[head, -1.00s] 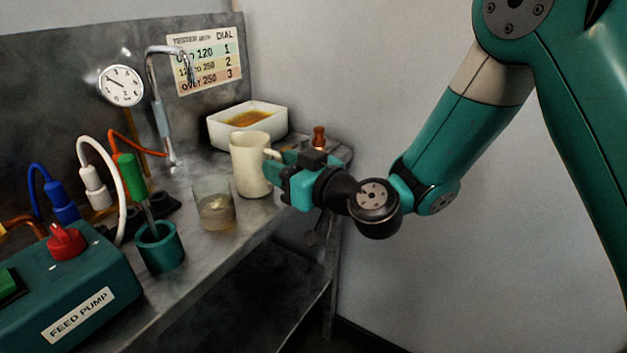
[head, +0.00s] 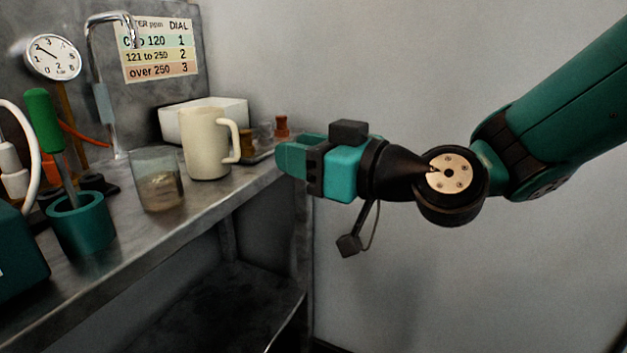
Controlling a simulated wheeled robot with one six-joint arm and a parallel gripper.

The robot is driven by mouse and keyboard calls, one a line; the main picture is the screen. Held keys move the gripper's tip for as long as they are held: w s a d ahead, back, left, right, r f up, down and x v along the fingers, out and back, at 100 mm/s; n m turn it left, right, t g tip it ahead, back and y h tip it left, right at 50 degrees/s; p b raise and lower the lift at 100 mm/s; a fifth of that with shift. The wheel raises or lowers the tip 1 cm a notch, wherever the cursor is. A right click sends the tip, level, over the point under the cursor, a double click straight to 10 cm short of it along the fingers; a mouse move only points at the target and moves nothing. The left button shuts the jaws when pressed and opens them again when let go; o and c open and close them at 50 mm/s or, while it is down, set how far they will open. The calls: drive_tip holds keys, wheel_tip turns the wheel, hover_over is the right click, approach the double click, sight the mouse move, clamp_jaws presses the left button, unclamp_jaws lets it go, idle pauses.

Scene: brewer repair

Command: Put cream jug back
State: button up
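The cream jug (head: 205,145) stands upright on the metal bench (head: 185,230), with its handle toward the right. My gripper (head: 284,158) is to the right of the jug, beyond the bench edge in the picture, with its teal fingers pointing left. A gap shows between the fingertips and the jug's handle. One finger largely covers the other from this side, so the opening between them is not clear. No held object shows at the fingertips.
A glass of cloudy liquid (head: 157,180) stands just left of the jug. A white tray (head: 235,112) and small brown-topped items (head: 281,127) are behind it. A teal cup (head: 82,225) holds a green-handled tool (head: 42,122). Open space lies right of the bench.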

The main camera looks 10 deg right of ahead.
drive_tip(key=s+d+f+m+g+h, duration=0.1)
drive_tip(key=s+d+f+g+h, duration=0.2)
drive_tip(key=s, duration=0.6)
drive_tip(key=s+d+f+g+h, duration=0.4)
drive_tip(key=s+f+g+h, duration=0.1)
drive_tip(key=s+f+g, duration=0.3)
drive_tip(key=shift+s+m+g, duration=0.4)
drive_tip(key=shift+s+g, duration=0.15)
drive_tip(key=shift+g, duration=0.45)
